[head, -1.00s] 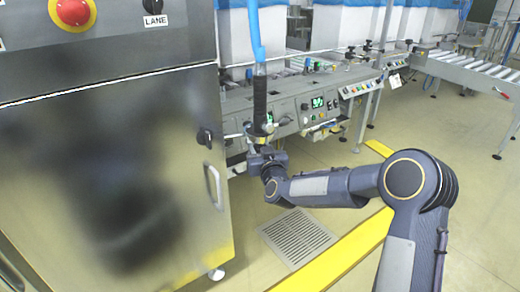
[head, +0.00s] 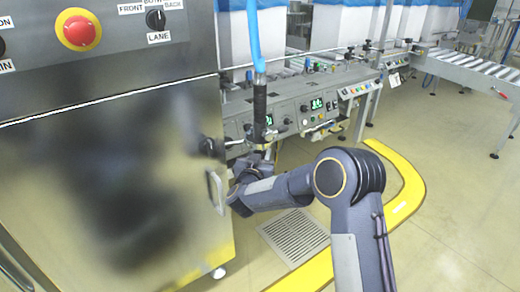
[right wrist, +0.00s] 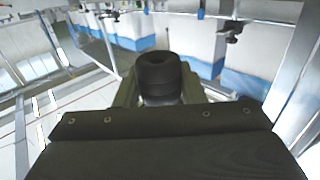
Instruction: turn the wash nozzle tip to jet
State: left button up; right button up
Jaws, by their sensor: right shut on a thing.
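The wash nozzle hangs upright on a blue hose (head: 252,40). Its black grip (head: 259,108) is beside the steel cabinet, and its lower end meets my right gripper (head: 262,152). In the right wrist view the black round tip (right wrist: 160,70) of the nozzle stands between the two fingers of my right gripper (right wrist: 160,96), which is shut on it. The fingers and palm hide the lower part of the tip, and I cannot read its setting. My left gripper is not in view.
A steel cabinet (head: 110,180) with a red stop button (head: 78,30), a lane selector (head: 155,18) and a door handle (head: 214,190) fills the left. A control panel (head: 300,108) is behind the nozzle. A floor grate (head: 293,237) and yellow floor line (head: 395,180) lie below.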

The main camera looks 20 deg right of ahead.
jog(key=shift+m+g+h+p, duration=0.8)
jog(key=shift+m+h, duration=0.2)
jog(key=shift+h, duration=0.6)
jog(key=o, duration=1)
